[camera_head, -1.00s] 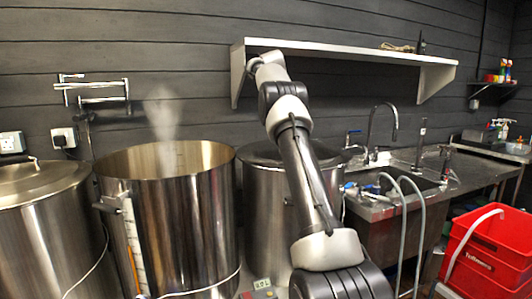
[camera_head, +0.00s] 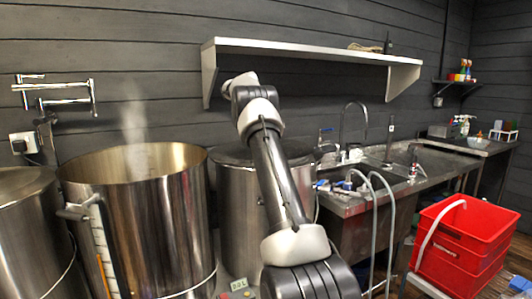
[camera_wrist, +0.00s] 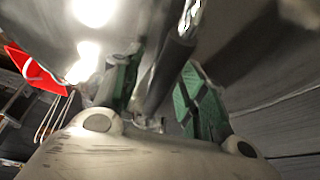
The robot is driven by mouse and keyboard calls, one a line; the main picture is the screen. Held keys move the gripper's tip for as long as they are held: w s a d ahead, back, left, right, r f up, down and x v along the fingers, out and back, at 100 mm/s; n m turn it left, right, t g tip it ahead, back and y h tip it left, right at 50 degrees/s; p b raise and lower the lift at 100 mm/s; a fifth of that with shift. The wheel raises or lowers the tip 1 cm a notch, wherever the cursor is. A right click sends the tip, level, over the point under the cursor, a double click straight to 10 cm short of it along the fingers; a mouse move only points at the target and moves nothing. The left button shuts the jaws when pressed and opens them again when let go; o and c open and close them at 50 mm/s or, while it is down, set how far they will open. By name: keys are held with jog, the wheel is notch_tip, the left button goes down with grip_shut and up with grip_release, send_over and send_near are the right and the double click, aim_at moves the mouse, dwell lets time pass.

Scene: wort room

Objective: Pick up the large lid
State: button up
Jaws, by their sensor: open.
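Two metal lids show in the head view. One (camera_head: 18,183) covers the kettle at the left edge and is cut off by the frame. The other (camera_head: 228,154) covers the kettle behind my arm, which hides part of it. I cannot tell by size which is the large lid. My gripper is hidden in the head view. In the wrist view my gripper (camera_wrist: 158,65) is open, its green-padded fingers apart. A dark bar with a shiny end (camera_wrist: 172,62) shows between or beyond the fingers. I cannot tell whether it is a lid handle, or whether anything touches it.
An open, steaming kettle (camera_head: 150,220) stands between the lidded ones. A wall shelf (camera_head: 300,50) hangs above, close to my arm in the picture. A sink bench (camera_head: 350,205) with taps and hoses is at right. Red crates (camera_head: 465,240) stand in front of it.

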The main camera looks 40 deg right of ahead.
jog(key=shift+f, duration=0.2)
dwell(0.4)
grip_shut()
jog(key=shift+r, duration=0.1)
